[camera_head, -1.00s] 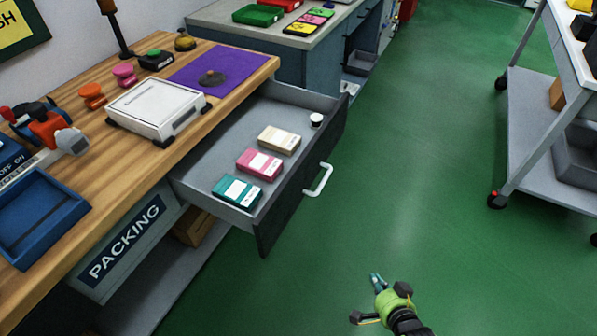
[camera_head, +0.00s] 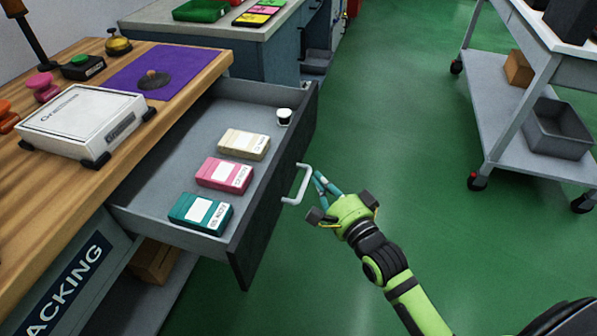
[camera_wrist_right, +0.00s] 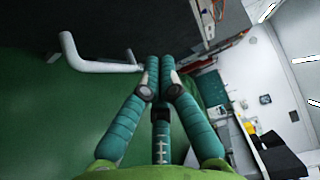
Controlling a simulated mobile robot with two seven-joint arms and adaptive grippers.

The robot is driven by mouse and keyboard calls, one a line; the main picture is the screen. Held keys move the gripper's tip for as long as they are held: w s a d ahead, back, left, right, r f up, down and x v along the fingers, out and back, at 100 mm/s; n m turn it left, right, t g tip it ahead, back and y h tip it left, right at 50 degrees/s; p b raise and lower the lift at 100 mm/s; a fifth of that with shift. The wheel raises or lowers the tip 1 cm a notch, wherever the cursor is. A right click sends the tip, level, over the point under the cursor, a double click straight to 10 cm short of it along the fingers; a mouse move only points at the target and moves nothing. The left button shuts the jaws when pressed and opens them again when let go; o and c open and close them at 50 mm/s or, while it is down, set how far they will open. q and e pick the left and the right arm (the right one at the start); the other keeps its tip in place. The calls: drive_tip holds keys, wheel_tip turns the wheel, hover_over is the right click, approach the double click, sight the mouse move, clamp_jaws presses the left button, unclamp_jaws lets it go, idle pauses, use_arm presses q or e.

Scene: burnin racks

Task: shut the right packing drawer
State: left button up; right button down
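The packing drawer (camera_head: 270,205) is pulled out from under the wooden bench, its dark front facing right. Its white bar handle (camera_head: 303,184) also shows in the right wrist view (camera_wrist_right: 92,64), to the left of my fingers. In the drawer lie a teal box (camera_head: 201,213), a pink box (camera_head: 224,175), a cream box (camera_head: 244,144) and a small white-and-black round item (camera_head: 284,117). My right gripper (camera_head: 318,181) is just outside the handle, its teal fingers together and nothing seen between them. I cannot tell whether the fingertips touch the handle. My left gripper is not in view.
A white scale (camera_head: 82,118) and a purple mat (camera_head: 165,72) are on the bench (camera_head: 60,190). A grey cart (camera_head: 510,120) with a grey bin (camera_head: 558,130) stands at the right. Green floor (camera_head: 400,130) is clear between drawer and cart.

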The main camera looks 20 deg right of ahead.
sight(289, 158)
drive_tip(key=w+a, duration=0.1)
drive_tip(key=w, duration=0.1)
drive_tip(key=w+a, duration=0.2)
drive_tip(key=shift+w, duration=0.1)
drive_tip(key=shift+w+a, duration=0.15)
drive_tip(key=shift+a, duration=0.1)
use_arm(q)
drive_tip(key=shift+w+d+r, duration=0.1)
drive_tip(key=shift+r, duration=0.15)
use_arm(e)
drive_tip(key=shift+w+a, duration=0.1)
drive_tip(key=shift+a, duration=0.05)
